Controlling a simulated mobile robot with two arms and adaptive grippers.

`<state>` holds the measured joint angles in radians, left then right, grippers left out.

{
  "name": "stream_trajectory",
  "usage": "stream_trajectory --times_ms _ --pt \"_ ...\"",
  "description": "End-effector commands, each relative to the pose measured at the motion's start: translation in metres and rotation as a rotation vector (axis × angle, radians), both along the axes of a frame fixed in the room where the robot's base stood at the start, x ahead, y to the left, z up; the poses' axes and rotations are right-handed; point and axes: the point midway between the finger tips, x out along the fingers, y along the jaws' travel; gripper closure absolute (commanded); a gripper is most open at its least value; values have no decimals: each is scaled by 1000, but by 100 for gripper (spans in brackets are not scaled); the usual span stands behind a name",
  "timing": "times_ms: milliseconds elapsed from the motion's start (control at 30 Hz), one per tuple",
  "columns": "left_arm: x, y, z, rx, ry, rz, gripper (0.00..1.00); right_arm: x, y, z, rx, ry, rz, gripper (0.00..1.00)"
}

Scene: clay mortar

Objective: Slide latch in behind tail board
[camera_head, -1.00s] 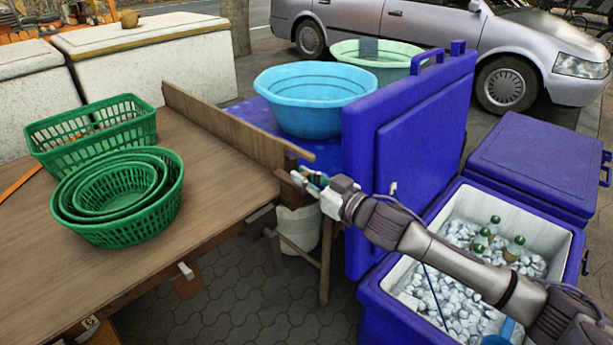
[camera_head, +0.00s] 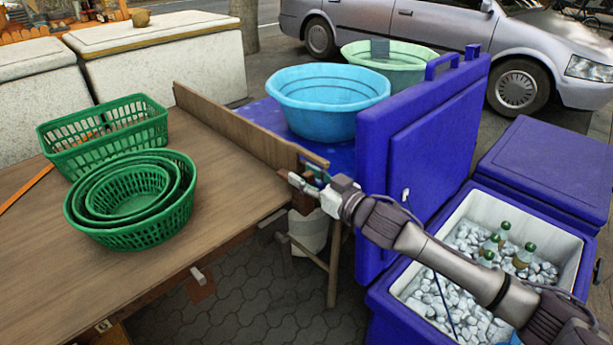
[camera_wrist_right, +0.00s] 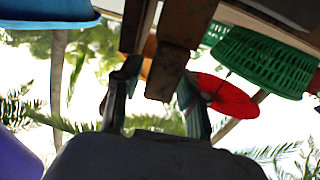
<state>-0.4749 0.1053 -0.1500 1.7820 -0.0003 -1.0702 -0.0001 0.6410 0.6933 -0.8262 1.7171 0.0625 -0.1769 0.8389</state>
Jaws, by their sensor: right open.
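The tail board (camera_head: 235,130) is a long brown plank standing on edge along the far side of the wooden table (camera_head: 215,190). A dark brown wooden piece (camera_head: 304,202), seemingly the latch, is at the board's right end by the table corner. My right gripper (camera_head: 309,182) is at that end, partly in front of the piece. In the right wrist view my right gripper (camera_wrist_right: 157,88) is open. A brown wooden block (camera_wrist_right: 167,72) shows between its fingers; I cannot tell whether they touch it. My left gripper is not in view.
Green baskets (camera_head: 105,130) stand on the table's left part. A blue basin (camera_head: 327,100) is behind the board. The raised lid (camera_head: 425,140) of a purple cooler (camera_head: 395,305) stands close beside my right arm. The table's middle is clear.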

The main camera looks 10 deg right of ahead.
Motion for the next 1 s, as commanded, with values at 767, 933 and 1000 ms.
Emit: stream_trajectory --times_ms 767,933,1000 --pt "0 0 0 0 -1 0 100 -90 -60 -2 0 2 0 59" --pt "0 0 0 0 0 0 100 -99 -65 -1 0 1 1 59" --pt "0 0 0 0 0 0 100 -100 -66 0 0 0 1 59"
